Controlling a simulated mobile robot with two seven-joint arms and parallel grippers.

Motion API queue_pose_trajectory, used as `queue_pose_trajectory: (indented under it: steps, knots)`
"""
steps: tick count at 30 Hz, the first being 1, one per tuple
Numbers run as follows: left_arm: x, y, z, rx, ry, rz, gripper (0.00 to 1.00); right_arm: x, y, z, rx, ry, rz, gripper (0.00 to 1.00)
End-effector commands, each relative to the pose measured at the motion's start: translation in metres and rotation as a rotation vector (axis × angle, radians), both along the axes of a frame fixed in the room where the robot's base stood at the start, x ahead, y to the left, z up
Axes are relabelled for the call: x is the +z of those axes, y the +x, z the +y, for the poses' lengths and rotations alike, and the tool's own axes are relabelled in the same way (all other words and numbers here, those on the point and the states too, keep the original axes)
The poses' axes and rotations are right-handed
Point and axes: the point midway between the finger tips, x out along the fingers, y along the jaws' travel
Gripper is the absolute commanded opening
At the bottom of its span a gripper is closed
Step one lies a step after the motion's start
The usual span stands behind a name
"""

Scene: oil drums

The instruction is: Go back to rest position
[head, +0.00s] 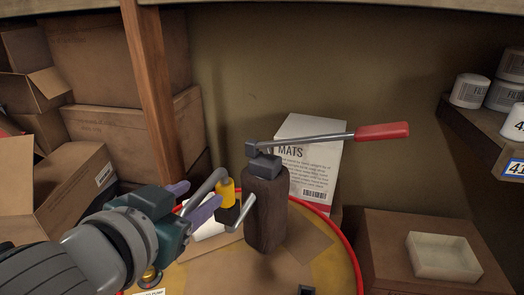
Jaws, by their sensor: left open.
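To the right, a dark brown upright pump body (266,212) carries a grey lever with a red handle (381,131) pointing right. These stand over a yellow drum top (334,262) with a red rim (357,268). My right gripper is not in view.
A white MATS box (319,150) leans behind the pump. Cardboard boxes (88,130) and a wooden post (151,90) are at left.

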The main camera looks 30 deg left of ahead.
Motion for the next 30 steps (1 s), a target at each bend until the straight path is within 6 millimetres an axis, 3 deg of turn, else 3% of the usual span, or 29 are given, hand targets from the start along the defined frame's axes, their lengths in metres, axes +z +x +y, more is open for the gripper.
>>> queue_pose_trajectory:
  steps: [9,19,25,30]
  knots:
    - [0.019,-0.052,-0.010,0.000,-0.002,0.002,0.54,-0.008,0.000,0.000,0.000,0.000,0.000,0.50]
    - [0.026,-0.065,-0.011,0.005,-0.002,0.011,0.54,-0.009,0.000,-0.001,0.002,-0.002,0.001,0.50]
    - [0.003,-0.085,-0.006,0.059,-0.043,0.227,0.54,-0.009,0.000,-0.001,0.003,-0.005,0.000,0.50]
    - [-0.024,-0.128,-0.025,0.006,-0.097,0.557,0.54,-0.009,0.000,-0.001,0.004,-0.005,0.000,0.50]
